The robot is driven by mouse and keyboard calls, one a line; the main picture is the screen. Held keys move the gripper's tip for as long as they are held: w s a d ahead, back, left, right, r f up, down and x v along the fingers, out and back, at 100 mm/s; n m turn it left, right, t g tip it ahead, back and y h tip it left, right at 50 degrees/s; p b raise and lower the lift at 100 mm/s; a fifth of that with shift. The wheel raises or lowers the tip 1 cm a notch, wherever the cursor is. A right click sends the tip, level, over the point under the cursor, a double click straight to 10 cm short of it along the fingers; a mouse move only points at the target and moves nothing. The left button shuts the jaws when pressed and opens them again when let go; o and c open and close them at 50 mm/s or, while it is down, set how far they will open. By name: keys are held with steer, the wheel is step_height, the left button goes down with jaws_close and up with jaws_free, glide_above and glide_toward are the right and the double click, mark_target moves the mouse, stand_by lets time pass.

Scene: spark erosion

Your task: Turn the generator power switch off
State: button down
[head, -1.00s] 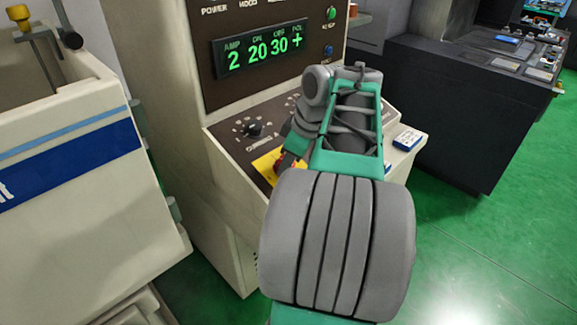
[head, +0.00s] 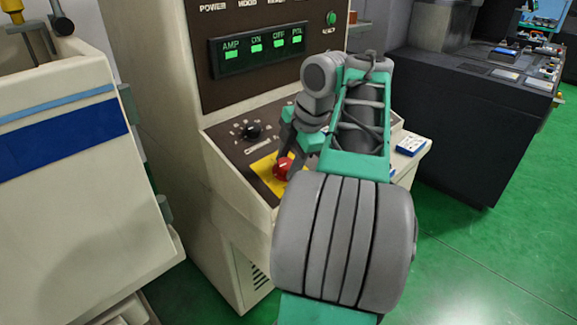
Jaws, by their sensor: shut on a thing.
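The generator power switch is a red knob (head: 282,170) on a yellow plate (head: 264,165), on the sloping brown control panel of the beige generator cabinet. My gripper (head: 288,157) reaches down to the knob from behind my arm, with its dark fingers shut on it. My arm hides part of the panel and some of the gripper. The cabinet's display (head: 258,48) shows AMP, ON, OFF and POL labels with a short green bar under each and no digits.
A black dial (head: 251,132) sits on the panel left of the gripper. A blue and white box (head: 411,143) lies at the panel's right edge. A beige tank (head: 60,170) stands at left, a dark bench (head: 450,125) at right. Green floor between is clear.

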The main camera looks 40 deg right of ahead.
steer(key=shift+n, duration=0.6)
steer(key=c, duration=0.9)
jaws_free()
steer(key=shift+o, duration=0.2)
steer(key=p+v, duration=0.4)
steer(key=v, duration=0.4)
steer(key=shift+f, duration=0.1)
